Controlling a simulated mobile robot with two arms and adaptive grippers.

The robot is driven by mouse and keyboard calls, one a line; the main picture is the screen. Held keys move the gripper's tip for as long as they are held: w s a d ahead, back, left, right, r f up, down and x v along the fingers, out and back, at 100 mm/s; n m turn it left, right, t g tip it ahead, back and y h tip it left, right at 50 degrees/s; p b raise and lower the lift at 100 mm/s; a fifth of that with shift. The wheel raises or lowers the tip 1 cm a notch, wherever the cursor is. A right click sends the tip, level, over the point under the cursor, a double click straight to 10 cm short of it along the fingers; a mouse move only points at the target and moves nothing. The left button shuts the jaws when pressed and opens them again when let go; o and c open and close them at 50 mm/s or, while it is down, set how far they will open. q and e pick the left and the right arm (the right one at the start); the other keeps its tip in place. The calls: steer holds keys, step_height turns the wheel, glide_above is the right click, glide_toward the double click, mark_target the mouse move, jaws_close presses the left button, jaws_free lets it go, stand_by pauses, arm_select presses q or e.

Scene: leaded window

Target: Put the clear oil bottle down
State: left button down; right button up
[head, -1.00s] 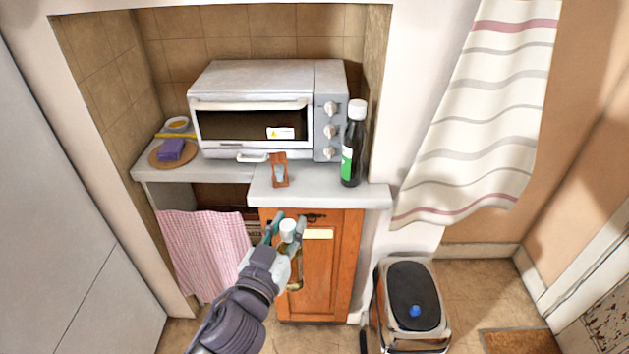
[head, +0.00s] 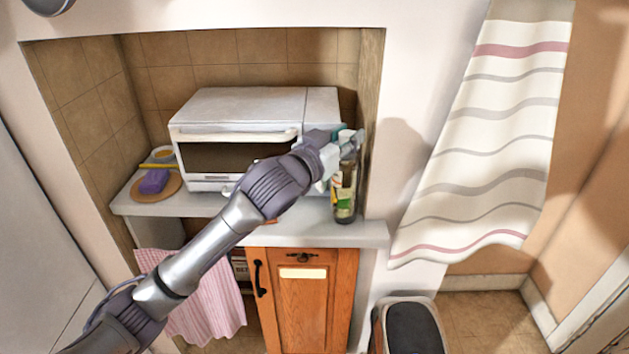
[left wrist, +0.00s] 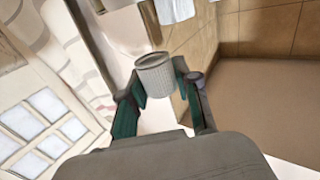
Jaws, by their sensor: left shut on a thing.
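The clear oil bottle (head: 344,196), with yellowish content and a green and yellow label, is upright at the right end of the grey counter (head: 215,210). Its base is at or just above the counter top; I cannot tell if it touches. My left gripper (head: 346,139) is shut on the bottle's top. In the left wrist view its ribbed pale cap (left wrist: 155,75) sits between the two fingers (left wrist: 160,96). My right gripper is not in view.
A white toaster oven (head: 250,110) stands just left of the bottle. A dark bottle (head: 361,166) is mostly hidden behind the held one. A purple sponge (head: 153,181) lies on a round board at far left. The alcove wall is close on the right.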

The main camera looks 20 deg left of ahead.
arm_select(q)
steer(key=w+a+f+p, duration=0.2)
steer(key=w+a+f, duration=0.1)
steer(key=a+f, duration=0.4)
steer(key=shift+w+a+f, duration=0.2)
steer(key=shift+a+f, duration=0.05)
steer(key=shift+f, duration=0.65)
steer(key=shift+f, duration=0.15)
steer(key=c, duration=0.8)
jaws_free()
